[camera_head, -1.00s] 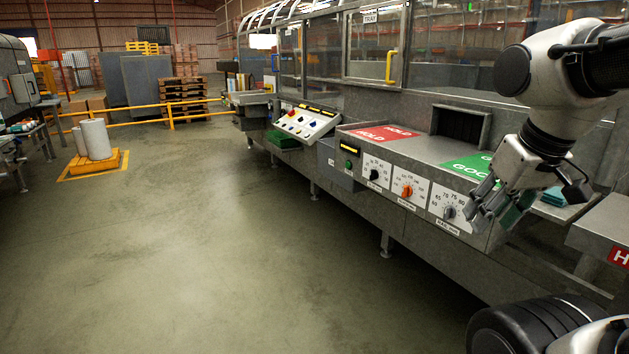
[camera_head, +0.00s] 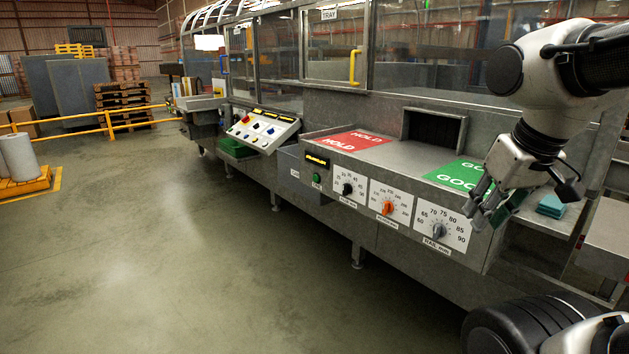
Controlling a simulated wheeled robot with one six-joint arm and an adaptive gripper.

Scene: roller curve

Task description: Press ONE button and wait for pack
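A small green button (camera_head: 317,178) sits on the front panel of the machine, under a dark display with yellow characters (camera_head: 317,161). A small label lies below the button, too small to read surely. My gripper (camera_head: 486,217) points down at the right, in front of the machine's right end, near the rail knob (camera_head: 438,231). It is well to the right of the button and appears open and empty. A green GOOD area (camera_head: 458,173) and a red HOLD area (camera_head: 352,141) mark the machine top, with a dark opening (camera_head: 435,130) behind. No pack shows on either area.
A black knob (camera_head: 347,189) and an orange knob (camera_head: 387,208) sit right of the button. A sloped console (camera_head: 262,129) with several coloured buttons stands further left. Teal packs (camera_head: 551,205) lie at the right. The floor (camera_head: 190,260) in front is clear; a yellow rail (camera_head: 108,122) stands behind.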

